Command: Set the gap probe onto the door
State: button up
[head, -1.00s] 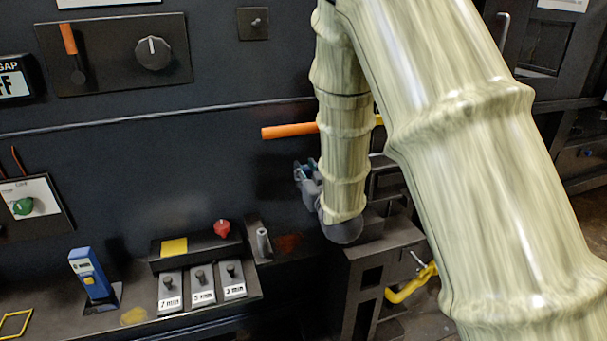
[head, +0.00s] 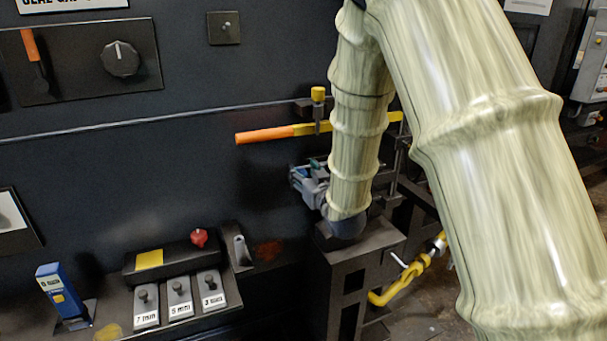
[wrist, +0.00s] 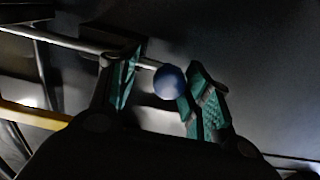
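I cannot tell which panel is the door.
An orange-ended yellow bar (head: 265,136) crosses above my gripper. Labelled blocks (head: 180,298) and a red knob (head: 199,237) sit on the shelf. A dark post (head: 352,262) and a yellow hook (head: 400,285) stand below and right of my gripper.

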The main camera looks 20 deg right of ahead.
jog(key=shift+a, duration=0.2)
jog(key=s+d, duration=0.1)
jog(key=s, duration=1.1)
jog(key=shift+d, duration=0.3)
